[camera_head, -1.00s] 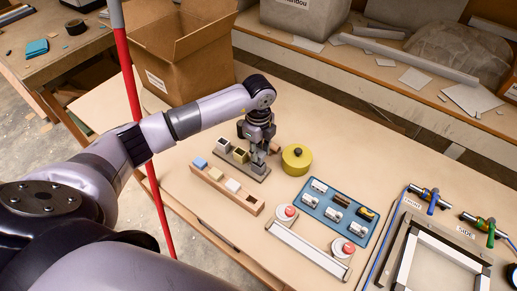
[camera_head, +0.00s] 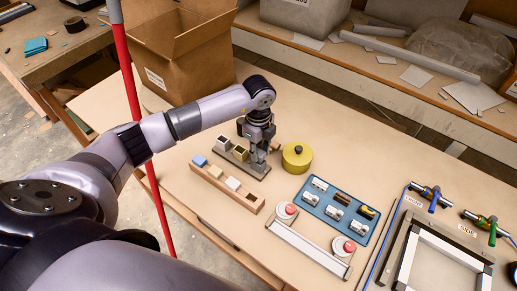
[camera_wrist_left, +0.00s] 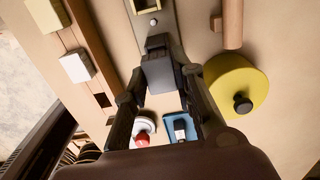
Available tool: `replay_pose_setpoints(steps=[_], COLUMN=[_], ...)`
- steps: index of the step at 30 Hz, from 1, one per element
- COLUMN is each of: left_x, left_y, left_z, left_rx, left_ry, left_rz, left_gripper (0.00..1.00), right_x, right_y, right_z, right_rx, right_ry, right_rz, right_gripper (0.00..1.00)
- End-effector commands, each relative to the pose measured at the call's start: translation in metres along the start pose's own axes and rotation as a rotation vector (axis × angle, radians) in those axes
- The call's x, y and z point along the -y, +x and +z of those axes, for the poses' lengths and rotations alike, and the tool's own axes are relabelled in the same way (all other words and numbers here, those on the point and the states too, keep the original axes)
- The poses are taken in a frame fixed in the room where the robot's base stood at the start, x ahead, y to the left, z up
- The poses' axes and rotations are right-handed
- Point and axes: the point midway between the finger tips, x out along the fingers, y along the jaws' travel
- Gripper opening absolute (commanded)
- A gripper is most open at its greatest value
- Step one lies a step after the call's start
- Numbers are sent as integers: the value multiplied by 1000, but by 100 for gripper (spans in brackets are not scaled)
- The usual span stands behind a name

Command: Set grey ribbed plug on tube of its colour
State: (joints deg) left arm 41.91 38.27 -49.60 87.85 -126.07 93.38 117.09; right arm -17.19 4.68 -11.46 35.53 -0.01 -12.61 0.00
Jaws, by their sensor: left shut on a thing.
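My left gripper (camera_head: 259,157) is shut on the grey plug (camera_wrist_left: 160,75), which shows as a grey block between the fingers in the wrist view. The gripper is at the right end of a grey base strip (camera_head: 263,178). Two open square tubes, a light grey-white one (camera_head: 222,144) and a yellow one (camera_head: 241,154), stand on that strip to its left. The grey tube is mostly hidden behind the gripper and plug, so I cannot tell whether the plug is seated on it. My right gripper is not in view.
A wooden rack (camera_head: 222,184) in front holds a blue plug (camera_head: 200,162), a cream plug (camera_head: 215,172) and a white plug (camera_head: 233,184); its right slot is empty. A yellow round pot (camera_head: 297,158) stands close to the right. A blue tray (camera_head: 325,200) lies further right.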

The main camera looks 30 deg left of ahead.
Motion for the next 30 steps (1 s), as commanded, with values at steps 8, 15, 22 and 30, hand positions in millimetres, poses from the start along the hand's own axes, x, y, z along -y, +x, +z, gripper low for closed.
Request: replay_pose_setpoints(steps=[8,15,22,30], left_x=[0,0,0,0], left_y=[0,0,0,0], left_z=[0,0,0,0], left_rx=[0,0,0,0], left_ry=[0,0,0,0], left_rz=[0,0,0,0], left_gripper=[26,42,48,54], right_x=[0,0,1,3], right_y=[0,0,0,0], right_z=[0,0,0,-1], right_rx=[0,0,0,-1], right_ry=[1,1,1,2], right_rz=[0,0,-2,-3], right_gripper=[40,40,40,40])
